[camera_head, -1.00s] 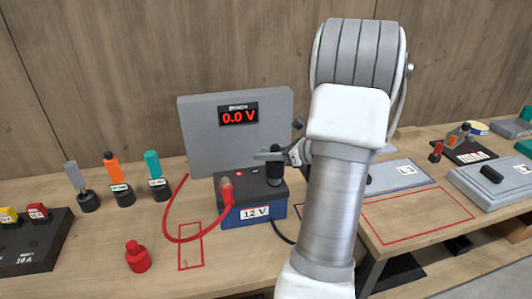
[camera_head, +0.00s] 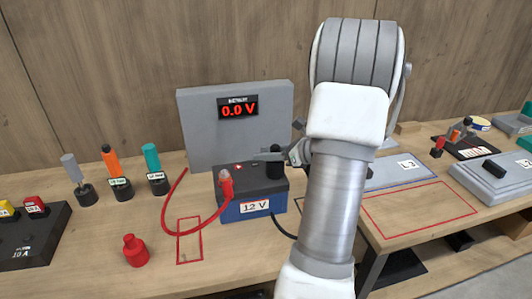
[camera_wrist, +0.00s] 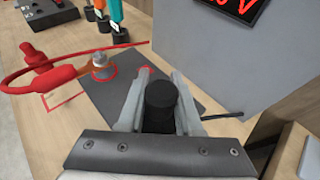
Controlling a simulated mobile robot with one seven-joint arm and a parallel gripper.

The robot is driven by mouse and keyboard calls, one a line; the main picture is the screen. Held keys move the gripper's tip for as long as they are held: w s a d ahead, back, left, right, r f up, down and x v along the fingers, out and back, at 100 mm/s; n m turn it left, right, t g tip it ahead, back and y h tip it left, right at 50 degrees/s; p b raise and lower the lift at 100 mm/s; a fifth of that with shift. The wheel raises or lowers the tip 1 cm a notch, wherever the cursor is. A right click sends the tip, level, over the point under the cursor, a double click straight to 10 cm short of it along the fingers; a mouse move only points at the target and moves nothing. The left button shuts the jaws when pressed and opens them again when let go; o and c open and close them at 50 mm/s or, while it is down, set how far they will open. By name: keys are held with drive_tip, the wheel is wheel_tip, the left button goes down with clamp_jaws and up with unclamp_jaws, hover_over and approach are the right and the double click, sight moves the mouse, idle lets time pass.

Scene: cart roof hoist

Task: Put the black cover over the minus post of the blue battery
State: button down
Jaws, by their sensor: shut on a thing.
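The blue battery (camera_head: 253,206), labelled 12 V, stands on the bench with a dark top. My gripper (camera_head: 272,156) is over the right part of its top. It is shut on the black cover (camera_head: 275,170), which is upright between the fingers. In the wrist view the cover (camera_wrist: 160,103) stands between both fingers (camera_wrist: 158,100) over the battery's dark top (camera_wrist: 105,92). The minus post is not visible; the cover hides that spot, and I cannot tell how far down it sits. A red clamp (camera_head: 226,184) with a red cable is on the other post.
A grey panel (camera_head: 205,125) reading 0.0 V stands close behind the battery. A red cap (camera_head: 136,251) and a red outlined rectangle (camera_head: 189,240) lie in front. Several coloured-handled tools (camera_head: 111,162) stand at left. A black cable runs off at the battery's right.

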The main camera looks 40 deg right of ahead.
drive_tip(key=c, duration=0.5)
unclamp_jaws()
drive_tip(key=shift+s, duration=0.1)
drive_tip(key=v, duration=1.7)
drive_tip(key=shift+p, duration=0.3)
